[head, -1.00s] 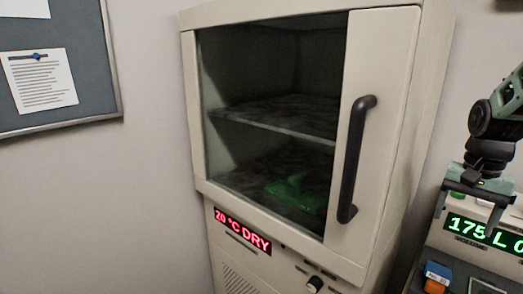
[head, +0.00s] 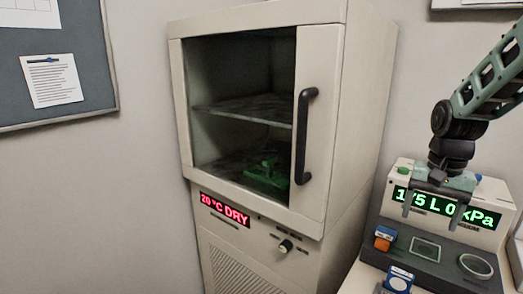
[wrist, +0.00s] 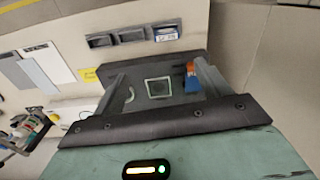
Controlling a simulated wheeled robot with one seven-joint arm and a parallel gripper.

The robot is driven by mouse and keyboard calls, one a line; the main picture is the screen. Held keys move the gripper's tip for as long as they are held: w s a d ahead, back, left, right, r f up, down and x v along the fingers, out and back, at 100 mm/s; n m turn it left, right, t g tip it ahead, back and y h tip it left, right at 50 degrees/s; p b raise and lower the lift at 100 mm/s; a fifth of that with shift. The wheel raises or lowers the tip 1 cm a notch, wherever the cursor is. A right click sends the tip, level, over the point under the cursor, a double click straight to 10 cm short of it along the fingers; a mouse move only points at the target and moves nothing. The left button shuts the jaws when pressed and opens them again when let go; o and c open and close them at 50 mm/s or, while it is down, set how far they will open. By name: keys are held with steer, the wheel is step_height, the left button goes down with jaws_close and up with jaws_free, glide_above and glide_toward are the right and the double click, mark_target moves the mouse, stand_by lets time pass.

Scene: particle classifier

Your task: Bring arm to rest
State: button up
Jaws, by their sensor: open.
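My gripper (head: 433,208) hangs at the right of the head view, in front of the display of a bench device (head: 486,215) that reads about 175 L 0 kPa. Its two fingers are spread apart with nothing between them. In the wrist view the open fingers (wrist: 160,88) frame a dark panel with a pale square outline. My arm comes in from the upper right.
A cabinet (head: 345,120) with a glass door, black handle (head: 304,135) and "20 °C DRY" display stands left of my gripper. A green object (head: 268,172) lies inside. A blue-and-orange item (head: 384,238) and a blue-and-white item (head: 398,281) sit near the device.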

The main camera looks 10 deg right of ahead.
steer(key=s+a+n, duration=0.3)
steer(key=a+n, duration=0.1)
steer(key=a, duration=0.4)
steer(key=s+a+n, duration=0.4)
steer(key=a, duration=0.5)
steer(key=s+a+f+n, duration=0.1)
steer(key=s+a+n, duration=0.2)
steer(key=a, duration=0.6)
steer(key=shift+s+n+y, duration=0.3)
steer(key=shift+n, duration=0.2)
steer(key=shift+o, duration=0.4)
steer(key=s+a+f+n, duration=0.1)
steer(key=s+a+n, duration=0.3)
steer(key=s, duration=0.4)
steer(key=shift+a+n, duration=0.2)
steer(key=shift+n, duration=0.1)
